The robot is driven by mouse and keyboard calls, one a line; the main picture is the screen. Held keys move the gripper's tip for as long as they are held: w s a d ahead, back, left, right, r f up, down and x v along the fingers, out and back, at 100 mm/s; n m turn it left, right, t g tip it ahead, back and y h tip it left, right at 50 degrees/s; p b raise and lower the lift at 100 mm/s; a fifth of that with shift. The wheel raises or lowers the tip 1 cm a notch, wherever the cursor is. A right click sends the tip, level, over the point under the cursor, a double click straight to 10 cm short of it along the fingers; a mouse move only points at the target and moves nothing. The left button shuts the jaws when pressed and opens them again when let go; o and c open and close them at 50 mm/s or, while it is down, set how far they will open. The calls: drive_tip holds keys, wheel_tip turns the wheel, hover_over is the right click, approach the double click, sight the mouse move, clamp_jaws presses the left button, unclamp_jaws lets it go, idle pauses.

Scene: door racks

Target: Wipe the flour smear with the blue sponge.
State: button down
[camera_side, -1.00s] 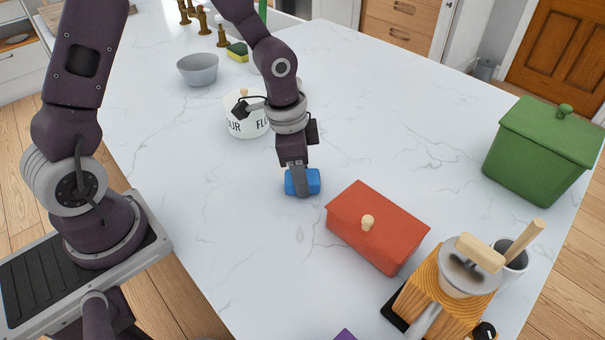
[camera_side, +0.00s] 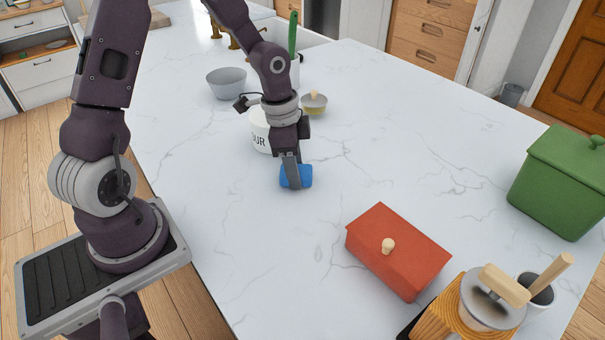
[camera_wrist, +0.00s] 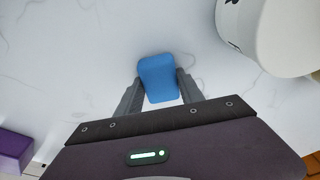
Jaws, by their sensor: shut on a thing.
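The blue sponge (camera_side: 303,177) is between the fingers of my gripper (camera_side: 291,182), low over the white marble counter. In the wrist view the sponge (camera_wrist: 158,78) sticks out ahead of the two fingertips of my gripper (camera_wrist: 160,88), which clasp its sides. The sponge is at or very near the counter surface; I cannot tell if it touches. I cannot make out the flour smear on the pale, grey-veined marble in either view.
A white flour canister (camera_side: 260,132) stands close behind my gripper. A grey bowl (camera_side: 227,83) and small lidded pot (camera_side: 314,104) are farther back. A red box (camera_side: 397,253) and green box (camera_side: 562,185) are to the right. A purple block (camera_wrist: 13,152) is in the wrist view.

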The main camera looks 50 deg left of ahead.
sight(333, 208)
drive_tip(key=shift+a, duration=0.4)
drive_tip(key=shift+w+d, duration=0.45)
drive_tip(key=shift+d, duration=5.3)
drive_tip(key=shift+a, duration=5.6)
wheel_tip(333, 208, up, 2)
drive_tip(key=shift+a+r, duration=0.1)
drive_tip(key=shift+r, duration=3.1)
